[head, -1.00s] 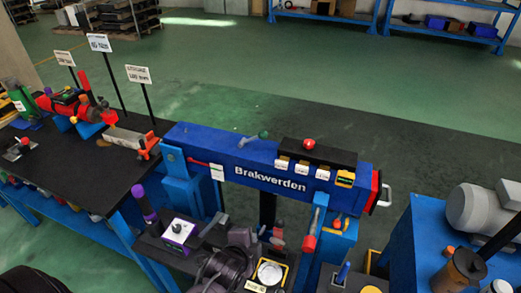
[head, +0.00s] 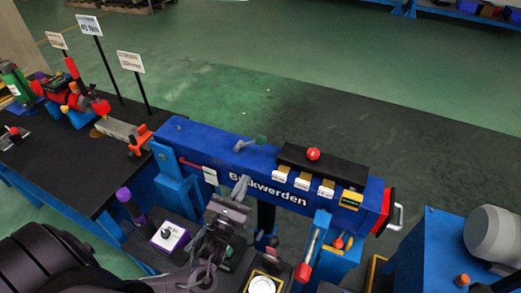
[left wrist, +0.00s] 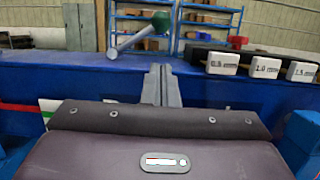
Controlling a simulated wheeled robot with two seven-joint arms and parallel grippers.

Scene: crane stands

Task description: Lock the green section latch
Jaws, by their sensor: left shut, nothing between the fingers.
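The green section latch, a grey lever with a green knob (head: 261,140), lies on top of the blue crane boom (head: 185,138). In the left wrist view the lever (left wrist: 128,43) slants up to the right to its green knob, beyond the boom's near upper edge. My left gripper (head: 242,186) is shut and empty, in front of the boom's near face and below the latch. Its closed fingers also show in the left wrist view (left wrist: 161,84), pointing at the boom, a little right of the lever. They look apart from the latch. My right gripper is not in view.
A black block with a red knob (head: 313,154) and several white number tags sits right of the latch. A label box (head: 170,236) and a lever with a red tip (head: 303,272) stand near my arm. Signs (head: 131,62) rise behind the left table.

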